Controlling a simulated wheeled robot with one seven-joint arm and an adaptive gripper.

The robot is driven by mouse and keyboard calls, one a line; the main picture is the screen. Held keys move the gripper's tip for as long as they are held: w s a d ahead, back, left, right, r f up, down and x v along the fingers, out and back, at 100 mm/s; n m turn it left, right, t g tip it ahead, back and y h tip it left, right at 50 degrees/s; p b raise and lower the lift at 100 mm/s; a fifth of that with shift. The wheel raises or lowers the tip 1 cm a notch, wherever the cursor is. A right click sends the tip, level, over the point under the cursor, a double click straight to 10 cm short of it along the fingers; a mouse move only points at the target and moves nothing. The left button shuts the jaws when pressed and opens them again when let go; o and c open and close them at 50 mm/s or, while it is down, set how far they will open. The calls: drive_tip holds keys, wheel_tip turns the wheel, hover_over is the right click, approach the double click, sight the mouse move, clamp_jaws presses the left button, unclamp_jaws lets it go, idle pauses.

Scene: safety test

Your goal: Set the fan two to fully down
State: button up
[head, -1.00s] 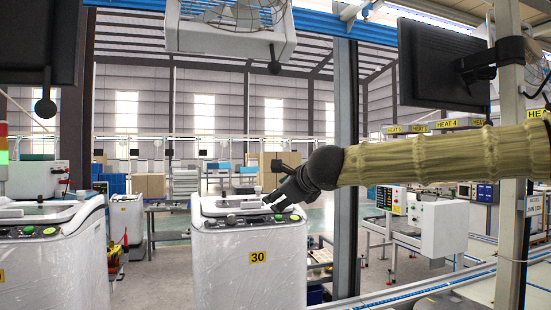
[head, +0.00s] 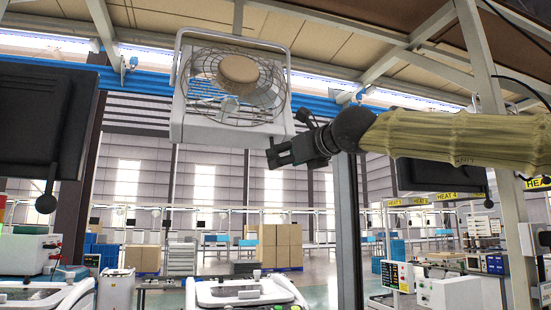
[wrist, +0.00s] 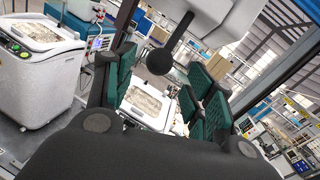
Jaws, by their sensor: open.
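A white caged fan (head: 235,88) hangs overhead in a white frame, left of centre in the head view. Its panel is also at the top of the wrist view (wrist: 222,14). A dark rod with a round ball knob (wrist: 159,61) hangs from this panel, between my fingers in the wrist view, and I see no finger touching it. My gripper (head: 273,160) is open and just below the fan's lower right corner. The knob is not clear in the head view, where the gripper covers that spot. Green finger pads flank the knob in the wrist view (wrist: 160,84).
A dark screen-like panel (head: 42,125) with a ball knob (head: 46,203) hangs at the left. A white machine (head: 240,294) stands below the fan. A dark vertical post (head: 349,240) is right of my gripper. Another dark panel (head: 440,178) hangs at the right.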

drive_tip(key=shift+p+x, duration=0.6)
drive_tip(key=shift+x, duration=2.2)
clamp_jaws()
drive_tip(key=shift+s+r, duration=0.1)
